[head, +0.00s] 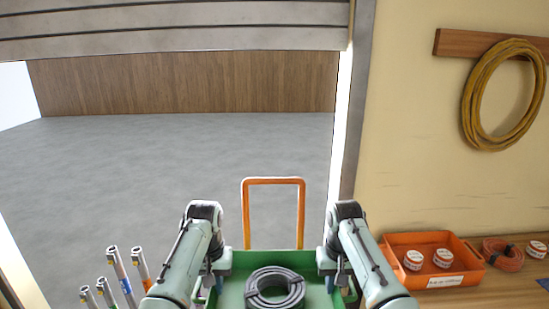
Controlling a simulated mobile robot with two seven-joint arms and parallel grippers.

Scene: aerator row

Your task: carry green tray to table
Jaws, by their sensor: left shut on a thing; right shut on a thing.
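The green tray (243,262) is at the bottom centre of the head view, with a dark coiled hose (275,288) lying in it. Its near part is cut off by the picture's lower edge. My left gripper (211,284) is shut at the tray's left side, and my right gripper (342,282) is shut at its right side, where part of a green handle shows. My arms partly hide both grips. A wooden table top (475,290) shows at the lower right, apart from the tray.
An orange upright handle frame (274,182) stands just beyond the tray. Several grey and orange tubes (122,275) stand at the lower left. Grey floor (150,170) ahead is clear.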

